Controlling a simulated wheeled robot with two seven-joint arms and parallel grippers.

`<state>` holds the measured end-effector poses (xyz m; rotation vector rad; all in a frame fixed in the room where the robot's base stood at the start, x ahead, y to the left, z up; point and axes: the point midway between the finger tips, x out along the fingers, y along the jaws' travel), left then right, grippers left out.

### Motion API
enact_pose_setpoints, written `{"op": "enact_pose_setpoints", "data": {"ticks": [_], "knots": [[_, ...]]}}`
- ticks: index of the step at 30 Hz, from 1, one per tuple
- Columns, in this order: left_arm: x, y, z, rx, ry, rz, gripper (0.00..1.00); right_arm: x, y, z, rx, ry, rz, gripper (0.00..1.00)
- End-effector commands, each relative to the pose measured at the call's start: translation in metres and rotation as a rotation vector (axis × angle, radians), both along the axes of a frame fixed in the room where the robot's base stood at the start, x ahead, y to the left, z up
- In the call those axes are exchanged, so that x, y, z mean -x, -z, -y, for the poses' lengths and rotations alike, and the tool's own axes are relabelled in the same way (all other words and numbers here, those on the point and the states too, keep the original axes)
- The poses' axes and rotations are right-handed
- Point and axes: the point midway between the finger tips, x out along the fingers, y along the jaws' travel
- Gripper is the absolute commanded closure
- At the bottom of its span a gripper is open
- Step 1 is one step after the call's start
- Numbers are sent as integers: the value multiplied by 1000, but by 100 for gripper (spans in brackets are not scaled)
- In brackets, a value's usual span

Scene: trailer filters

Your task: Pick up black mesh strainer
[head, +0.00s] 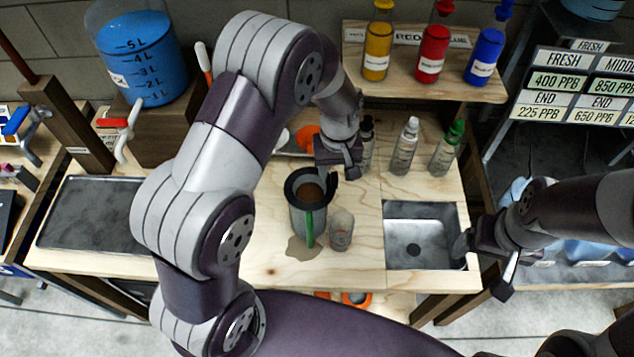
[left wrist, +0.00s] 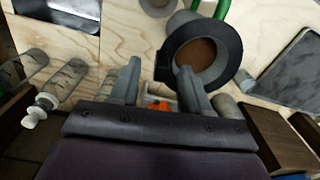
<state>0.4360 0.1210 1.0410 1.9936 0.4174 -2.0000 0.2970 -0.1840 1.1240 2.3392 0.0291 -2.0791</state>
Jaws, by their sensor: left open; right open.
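A black ring-shaped rim with brown inside, which looks like the black mesh strainer (head: 293,185), sits on top of an upright grey cylinder (head: 303,222) on the wooden bench. The strainer also shows in the left wrist view (left wrist: 176,48), with a short dark tab pointing toward the space between my left fingers. My left gripper (head: 338,174) is open just beside the rim at its upper right; its fingers (left wrist: 160,68) lie on either side of the tab, and contact cannot be told. My right gripper (head: 482,268) is open and empty near the sink's right edge.
A clear cup (head: 341,232) stands right of the cylinder, beside a brown spill (head: 303,250). A green strip (head: 309,228) runs down the cylinder's front. Dropper bottles (head: 403,150) stand behind, below a shelf (head: 408,88). A metal sink (head: 424,211) is at right.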

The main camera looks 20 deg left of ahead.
Motion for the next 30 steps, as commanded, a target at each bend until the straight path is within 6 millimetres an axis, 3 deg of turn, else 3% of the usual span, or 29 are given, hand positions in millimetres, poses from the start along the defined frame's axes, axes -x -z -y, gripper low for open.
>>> {"op": "enact_pose_setpoints", "data": {"ticks": [4,10,15,25,30], "knots": [[-1,15,0,0,0,2,53,0,-6,0,0,0,0,16],[-1,18,0,1,0,3,53,0,-4,0,0,0,-1,16],[-1,18,0,1,0,3,100,0,-4,0,0,0,-1,16],[-1,16,0,1,1,4,100,0,-3,0,0,0,0,16],[-2,0,0,2,1,6,100,0,4,0,0,0,0,16]]}}
